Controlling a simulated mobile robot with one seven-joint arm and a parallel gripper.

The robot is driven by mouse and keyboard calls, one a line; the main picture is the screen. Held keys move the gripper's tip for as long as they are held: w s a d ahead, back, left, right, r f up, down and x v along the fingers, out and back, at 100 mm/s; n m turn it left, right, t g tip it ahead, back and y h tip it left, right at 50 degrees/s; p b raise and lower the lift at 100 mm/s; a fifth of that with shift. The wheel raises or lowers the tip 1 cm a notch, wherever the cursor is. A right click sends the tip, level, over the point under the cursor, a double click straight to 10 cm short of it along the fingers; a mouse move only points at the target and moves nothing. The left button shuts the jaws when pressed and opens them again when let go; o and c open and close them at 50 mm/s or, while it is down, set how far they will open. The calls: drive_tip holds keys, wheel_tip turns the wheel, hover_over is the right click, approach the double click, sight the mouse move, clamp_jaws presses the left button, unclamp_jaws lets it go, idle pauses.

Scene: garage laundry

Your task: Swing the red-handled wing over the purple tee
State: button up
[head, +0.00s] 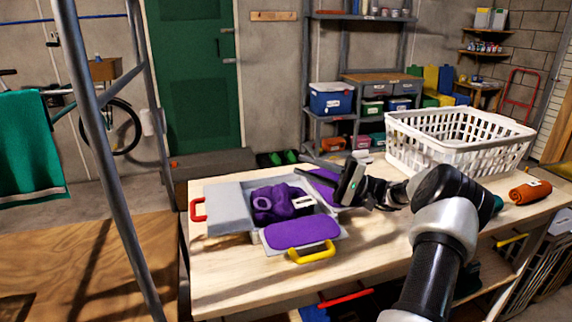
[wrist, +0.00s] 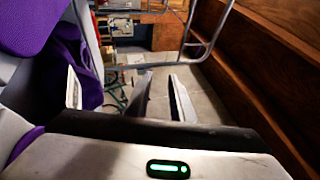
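The folding board lies on the wooden table. Its left grey wing (head: 228,205) has a red handle (head: 198,209) at the outer left edge and looks bare on top. The bunched purple tee (head: 277,202) lies on the middle, with a small white piece on it. A front flap with a yellow handle (head: 313,253) has purple cloth (head: 301,232) on it, and purple cloth shows on the right side (head: 325,180). My gripper (wrist: 163,84) is over the board's right side, away from the red handle. Its fingers stand apart with nothing between them. Purple cloth shows left in the wrist view (wrist: 88,68).
A white laundry basket (head: 458,150) stands at the table's back right. A rolled orange-brown cloth (head: 530,192) lies at the right end. A metal post (head: 98,130) rises left of the table. The table front (head: 240,285) is clear.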

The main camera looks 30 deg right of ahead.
drive_tip(key=s+d, duration=0.2)
drive_tip(key=d, duration=0.1)
drive_tip(key=shift+r, duration=0.1)
idle(0.4)
